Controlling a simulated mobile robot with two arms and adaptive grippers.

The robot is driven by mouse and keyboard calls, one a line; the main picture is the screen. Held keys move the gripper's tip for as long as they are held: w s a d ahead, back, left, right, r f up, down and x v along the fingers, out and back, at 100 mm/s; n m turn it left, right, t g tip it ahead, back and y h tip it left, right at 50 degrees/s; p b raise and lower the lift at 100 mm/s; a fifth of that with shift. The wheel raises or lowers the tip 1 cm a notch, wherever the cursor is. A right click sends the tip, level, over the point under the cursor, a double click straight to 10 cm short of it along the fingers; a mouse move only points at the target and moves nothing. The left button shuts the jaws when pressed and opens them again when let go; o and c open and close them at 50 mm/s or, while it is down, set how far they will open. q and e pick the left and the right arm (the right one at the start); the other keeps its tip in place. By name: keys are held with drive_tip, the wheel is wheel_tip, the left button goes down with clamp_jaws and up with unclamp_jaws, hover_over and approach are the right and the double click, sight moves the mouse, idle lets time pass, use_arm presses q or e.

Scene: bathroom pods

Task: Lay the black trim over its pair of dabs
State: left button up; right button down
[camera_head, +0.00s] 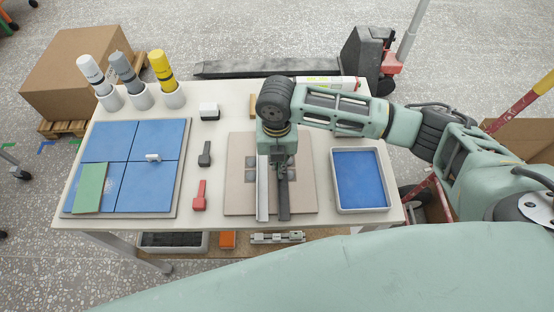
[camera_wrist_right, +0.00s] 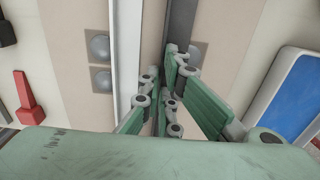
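The black trim (camera_head: 283,205) is a long dark strip running front to back over the beige board (camera_head: 237,201), just right of a light grey trim (camera_head: 262,195). In the right wrist view the black trim (camera_wrist_right: 181,25) runs between my fingers. My right gripper (camera_head: 281,172) is above the board with its fingers closed on the trim's sides. I cannot tell whether the trim touches the board. Grey round dabs show left of the light trim (camera_wrist_right: 100,47), and one dab (camera_wrist_right: 197,52) shows right of the black trim, partly behind a finger. My left gripper is out of view.
A blue-bottomed tray (camera_head: 360,209) stands right of the board. To the left are a red tool (camera_head: 200,195), a dark tool (camera_head: 205,154) and a blue tiled panel (camera_head: 150,187) with a green piece (camera_head: 89,187). Several capped tubes stand at the back left.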

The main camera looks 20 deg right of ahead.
drive_tip(key=c, duration=1.9)
unclamp_jaws()
drive_tip(key=shift+f, duration=0.1)
drive_tip(key=shift+o, duration=0.5)
drive_tip(key=shift+o, duration=1.2)
drive_tip(key=shift+r+p, duration=3.05)
drive_tip(key=shift+p, duration=0.4)
